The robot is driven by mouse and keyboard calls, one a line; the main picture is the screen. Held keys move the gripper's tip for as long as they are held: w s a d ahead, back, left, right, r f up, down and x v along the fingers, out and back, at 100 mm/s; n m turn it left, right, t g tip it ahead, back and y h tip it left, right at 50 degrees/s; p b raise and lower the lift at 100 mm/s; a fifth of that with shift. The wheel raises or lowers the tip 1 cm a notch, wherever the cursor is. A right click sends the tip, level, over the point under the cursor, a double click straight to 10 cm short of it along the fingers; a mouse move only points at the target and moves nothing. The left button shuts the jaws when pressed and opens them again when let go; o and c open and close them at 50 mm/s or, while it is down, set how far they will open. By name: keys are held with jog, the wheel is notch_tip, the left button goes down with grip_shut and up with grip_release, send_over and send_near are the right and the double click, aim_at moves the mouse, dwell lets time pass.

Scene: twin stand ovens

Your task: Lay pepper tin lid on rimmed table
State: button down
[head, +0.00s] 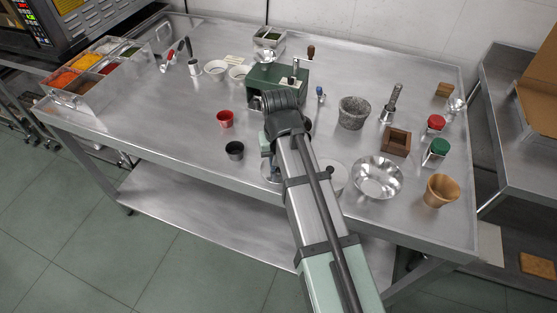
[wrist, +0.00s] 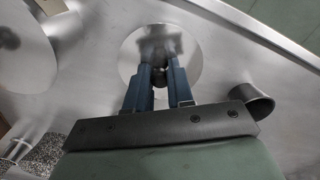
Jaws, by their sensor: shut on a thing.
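My gripper (wrist: 159,78) is shut on the dark knob of a round, shiny metal lid (wrist: 131,58), seen in the wrist view. In the head view my arm hides most of the gripper, and part of the lid (head: 268,174) shows left of the arm. The lid looks flat, near the front edge of the rimmed steel table (head: 180,125). I cannot tell whether it touches the tabletop.
A black cup (head: 235,150) and a red cup (head: 225,118) stand left of the lid. A pale round thing (head: 335,180), a steel bowl (head: 377,178) and a stone mortar (head: 354,113) are right of my arm. The left-middle tabletop is clear.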

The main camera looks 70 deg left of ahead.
jog(key=shift+f, duration=0.15)
jog(key=c, duration=0.9)
grip_release()
jog(key=shift+r, duration=3.5)
